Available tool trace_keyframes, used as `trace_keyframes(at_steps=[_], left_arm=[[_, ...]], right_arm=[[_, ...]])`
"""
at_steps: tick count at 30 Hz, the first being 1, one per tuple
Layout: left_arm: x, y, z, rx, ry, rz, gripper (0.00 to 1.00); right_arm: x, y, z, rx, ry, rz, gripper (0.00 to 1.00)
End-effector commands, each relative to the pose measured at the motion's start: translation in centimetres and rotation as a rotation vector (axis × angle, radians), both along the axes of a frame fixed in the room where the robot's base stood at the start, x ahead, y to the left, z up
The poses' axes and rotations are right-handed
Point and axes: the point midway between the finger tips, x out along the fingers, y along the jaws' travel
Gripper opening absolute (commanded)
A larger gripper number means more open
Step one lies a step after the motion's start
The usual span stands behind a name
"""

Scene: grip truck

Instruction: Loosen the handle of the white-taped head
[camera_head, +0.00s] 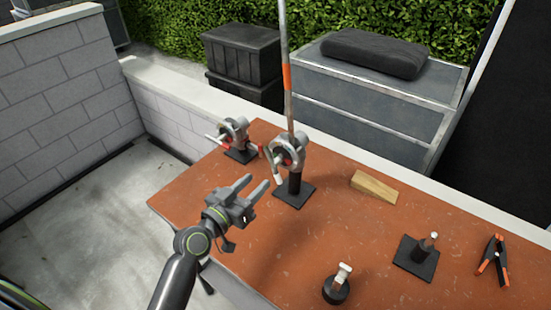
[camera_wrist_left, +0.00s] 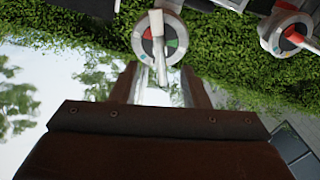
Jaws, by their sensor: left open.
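The head with the white handle (camera_head: 289,151) stands on a black post and square base on the orange table. Its white handle (camera_head: 275,170) hangs down on the side facing my left gripper. The head also shows at the top of the left wrist view (camera_wrist_left: 143,43), with the white handle (camera_wrist_left: 157,28) across its face. My left gripper (camera_head: 258,184) is open and empty, in front of this head and a little to its left, apart from the handle. In the left wrist view its fingers (camera_wrist_left: 160,70) straddle the handle's line. My right gripper is not in view.
A second head with red-ended handles (camera_head: 236,132) stands at the left back; it also shows in the wrist view (camera_wrist_left: 290,35). A pole (camera_head: 287,80) rises behind the white-handled head. A wooden wedge (camera_head: 374,186), small stand (camera_head: 416,258), black knob (camera_head: 337,290) and clamp (camera_head: 494,262) lie right.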

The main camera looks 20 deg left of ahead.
Motion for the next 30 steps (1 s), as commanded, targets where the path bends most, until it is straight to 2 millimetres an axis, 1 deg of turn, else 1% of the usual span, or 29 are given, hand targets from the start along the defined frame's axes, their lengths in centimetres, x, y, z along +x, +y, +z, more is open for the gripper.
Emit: trace_keyframes(at_steps=[1,6,12,15,21,29,30], left_arm=[[1.0,-0.4,0.4,-0.001,-0.001,-0.002,0.41],[4.0,-1.5,0.3,-0.002,0.0,-0.002,0.41],[6.8,-2.5,0.2,-0.002,0.001,-0.001,0.41],[7.8,-2.9,0.1,0.0,0.001,0.0,0.41],[8.7,-3.2,0.0,0.001,0.002,0.0,0.41],[8.7,-3.2,-0.1,0.0,0.001,0.0,0.41],[8.7,-3.2,-0.1,0.0,0.001,0.0,0.38]], right_arm=[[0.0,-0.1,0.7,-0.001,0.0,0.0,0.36],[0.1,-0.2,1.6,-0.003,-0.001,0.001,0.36],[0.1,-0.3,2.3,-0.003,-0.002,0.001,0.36],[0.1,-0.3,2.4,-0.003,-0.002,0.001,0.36],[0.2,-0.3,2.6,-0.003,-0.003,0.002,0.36],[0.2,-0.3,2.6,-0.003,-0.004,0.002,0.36],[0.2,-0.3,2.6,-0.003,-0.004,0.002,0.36]])
